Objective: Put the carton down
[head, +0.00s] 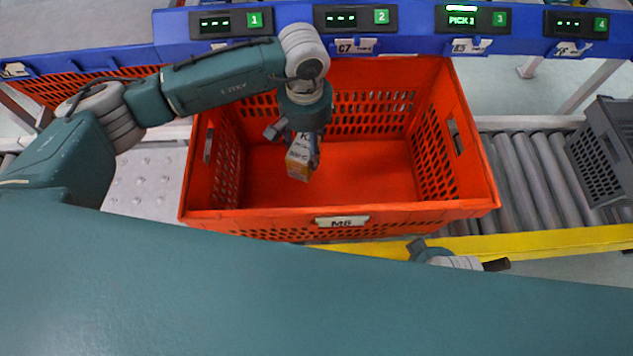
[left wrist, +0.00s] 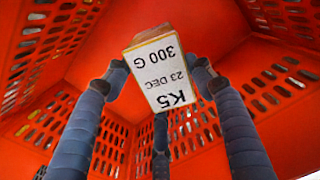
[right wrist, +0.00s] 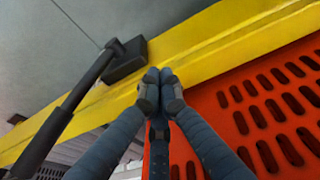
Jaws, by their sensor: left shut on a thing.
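My left gripper (head: 303,150) is shut on a small carton (head: 298,166), white and orange-yellow. In the left wrist view the carton (left wrist: 163,75) sits between the fingers, its printed face reading K5, 23 DEC and 300 G upside down. In the head view it hangs within the outline of the orange tote (head: 470,182), left of its middle; its exact height above the floor cannot be told. The tote's visible floor is bare. My right gripper (head: 416,247) is outside the tote's front wall. In the right wrist view its fingers (right wrist: 160,88) are together with nothing between them.
A yellow rail (head: 560,242) runs along the front of the tote. A roller conveyor (head: 530,170) and a dark grey crate (head: 600,155) are to the right. A blue beam (head: 415,44) with numbered displays crosses behind; display 3 reads PICK 2.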

